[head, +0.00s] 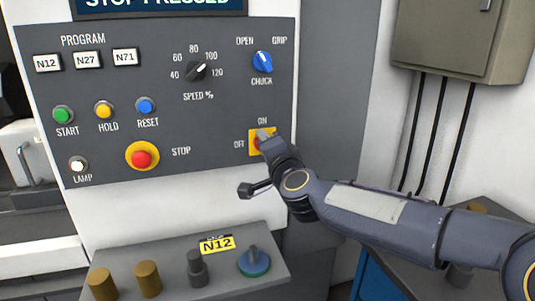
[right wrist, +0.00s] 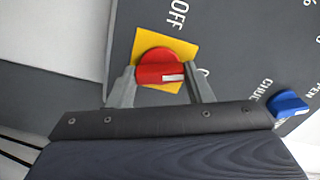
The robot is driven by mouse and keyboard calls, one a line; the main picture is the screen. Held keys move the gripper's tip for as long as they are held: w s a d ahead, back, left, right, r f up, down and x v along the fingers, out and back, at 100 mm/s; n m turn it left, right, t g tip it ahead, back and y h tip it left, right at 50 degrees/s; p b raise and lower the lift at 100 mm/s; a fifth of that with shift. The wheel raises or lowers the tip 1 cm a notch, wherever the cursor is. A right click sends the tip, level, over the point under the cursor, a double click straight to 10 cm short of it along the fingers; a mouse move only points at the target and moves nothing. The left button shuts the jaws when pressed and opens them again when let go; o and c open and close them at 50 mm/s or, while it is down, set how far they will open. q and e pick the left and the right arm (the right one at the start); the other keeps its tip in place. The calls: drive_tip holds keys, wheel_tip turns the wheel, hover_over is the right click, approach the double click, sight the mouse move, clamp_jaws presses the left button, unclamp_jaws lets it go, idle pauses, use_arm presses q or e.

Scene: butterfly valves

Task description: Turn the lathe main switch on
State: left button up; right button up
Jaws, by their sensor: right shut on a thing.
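The main switch is a red round knob (right wrist: 160,68) on a square yellow plate (right wrist: 150,45), with OFF at one side. In the head view the yellow plate (head: 254,150) sits at the panel's lower right, with ON above and OFF to its left. My right gripper (head: 264,138) is shut on the knob and hides much of it. In the right wrist view its two fingers (right wrist: 160,86) stand at either side of the knob. A white mark on the knob lies toward its right side there; the ON label is mostly hidden. My left gripper is not in view.
The blue chuck knob (head: 263,62) is above the switch, and the black speed dial (head: 196,71) is further left. The red stop button (head: 142,157) is left of it. A ledge with several knobs (head: 255,261) stands below. A grey cabinet (head: 455,40) hangs at right.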

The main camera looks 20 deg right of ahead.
drive_tip(key=shift+f+m+b, duration=0.1)
drive_tip(key=shift+m+b, duration=0.75)
drive_tip(key=shift+m, duration=1.35)
drive_tip(key=o, duration=1)
drive_tip(key=s, duration=0.7)
drive_tip(key=shift+s+d, duration=0.15)
drive_tip(key=shift+s, duration=0.25)
